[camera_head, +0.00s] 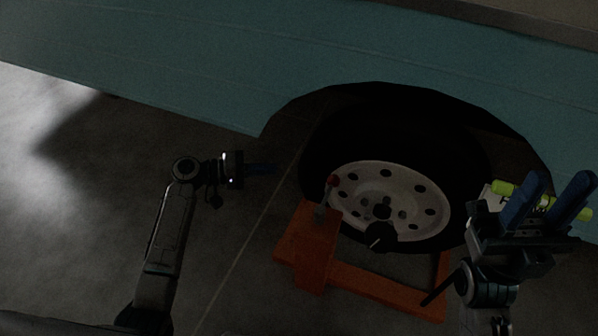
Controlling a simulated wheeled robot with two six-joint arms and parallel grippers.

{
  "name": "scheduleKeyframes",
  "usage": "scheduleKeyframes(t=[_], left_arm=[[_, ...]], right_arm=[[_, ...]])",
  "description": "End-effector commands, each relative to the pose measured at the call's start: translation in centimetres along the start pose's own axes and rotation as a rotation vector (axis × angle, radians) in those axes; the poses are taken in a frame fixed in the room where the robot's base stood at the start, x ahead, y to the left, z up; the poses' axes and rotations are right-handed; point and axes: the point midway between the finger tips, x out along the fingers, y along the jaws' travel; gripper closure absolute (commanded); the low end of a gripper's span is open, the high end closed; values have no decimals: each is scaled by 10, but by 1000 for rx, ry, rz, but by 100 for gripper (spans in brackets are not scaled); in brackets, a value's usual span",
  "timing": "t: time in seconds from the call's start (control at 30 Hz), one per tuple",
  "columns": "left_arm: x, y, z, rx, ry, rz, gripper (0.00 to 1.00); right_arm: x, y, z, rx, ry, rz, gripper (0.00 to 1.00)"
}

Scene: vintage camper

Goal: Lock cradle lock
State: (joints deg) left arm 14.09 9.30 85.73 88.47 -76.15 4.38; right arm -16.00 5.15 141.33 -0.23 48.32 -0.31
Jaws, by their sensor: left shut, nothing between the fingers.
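The orange cradle (389,290) stands on the floor around the lower part of the camper's wheel (430,190). A short metal lever with a red knob (331,181) rises from the cradle's left side, just left of the wheel rim; it looks like the cradle lock. My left gripper (270,169) is shut and empty, a short way left of the red knob and apart from it, with its dark blue fingers pointing right. My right gripper (561,188) is open at the right, with two blue fingers pointing up and apart. It is well away from the lever.
A yellow-green bar (505,187) shows behind my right gripper's fingers; whether they touch it is unclear. The teal camper body (200,75) overhangs the wheel. Grey floor (80,200) is clear at the left. The wheel arch is very dark.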

Motion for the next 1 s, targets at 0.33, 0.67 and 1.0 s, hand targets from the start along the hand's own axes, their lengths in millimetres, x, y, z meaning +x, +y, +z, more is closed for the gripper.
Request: scheduleKeyframes(t=[0.33,0.67,1.0], left_arm=[[64,0,0,0,-1,6,100],[115,0,19,0,0,3,100],[124,0,29,0,0,0,100]], right_arm=[[-6,0,0,-2,18,7,64],[-7,0,-1,-4,45,18,64],[-6,1,-1,-4,48,19,64]])
